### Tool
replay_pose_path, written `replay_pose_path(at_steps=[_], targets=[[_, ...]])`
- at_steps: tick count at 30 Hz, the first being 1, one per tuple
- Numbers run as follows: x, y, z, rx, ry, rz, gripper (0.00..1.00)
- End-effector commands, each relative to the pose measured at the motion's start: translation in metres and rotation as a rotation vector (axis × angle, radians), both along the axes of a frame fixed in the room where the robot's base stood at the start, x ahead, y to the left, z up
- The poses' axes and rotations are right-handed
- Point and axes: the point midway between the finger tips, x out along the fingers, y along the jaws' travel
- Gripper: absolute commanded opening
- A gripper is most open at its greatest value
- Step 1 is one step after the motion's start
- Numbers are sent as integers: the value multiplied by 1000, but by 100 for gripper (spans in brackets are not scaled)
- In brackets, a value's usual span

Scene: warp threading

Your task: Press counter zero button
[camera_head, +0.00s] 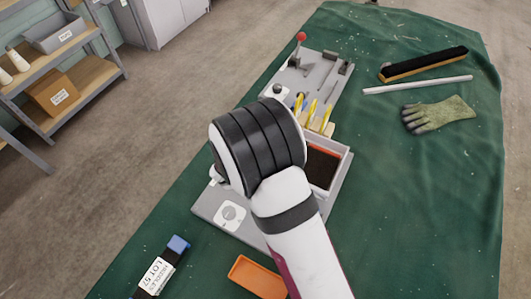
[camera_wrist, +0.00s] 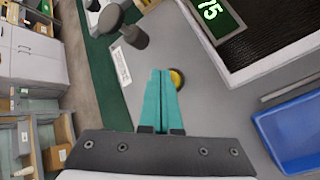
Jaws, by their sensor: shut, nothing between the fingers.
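In the wrist view my gripper (camera_wrist: 160,73) has its two teal fingers shut together and empty, pointing over a grey plate (camera_wrist: 215,110). A round yellow button (camera_wrist: 178,78) with a dark rim sits on that plate, just right of the fingertips and partly hidden by them. I cannot tell whether the fingers touch it. The counter display (camera_wrist: 211,9) with green digits, "75" in view, is up and to the right, cut off by the frame. In the head view my arm hides the fingers, the button and the display.
In the wrist view, a dark knobbed part (camera_wrist: 131,30) stands beyond the fingertips and a blue tray (camera_wrist: 292,135) is at right. In the head view, a red-knobbed lever (camera_head: 301,37), a black brush (camera_head: 425,64), a glove (camera_head: 438,114) and an orange tray (camera_head: 258,277) lie around.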

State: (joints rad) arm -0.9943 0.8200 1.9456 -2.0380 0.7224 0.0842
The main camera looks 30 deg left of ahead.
Motion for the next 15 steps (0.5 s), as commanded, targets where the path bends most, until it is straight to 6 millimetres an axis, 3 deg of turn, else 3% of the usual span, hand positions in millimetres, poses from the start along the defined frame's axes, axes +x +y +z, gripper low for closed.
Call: replay_pose_path(at_steps=[15], targets=[[0, 0, -6, 0, 1, -1, 0]])
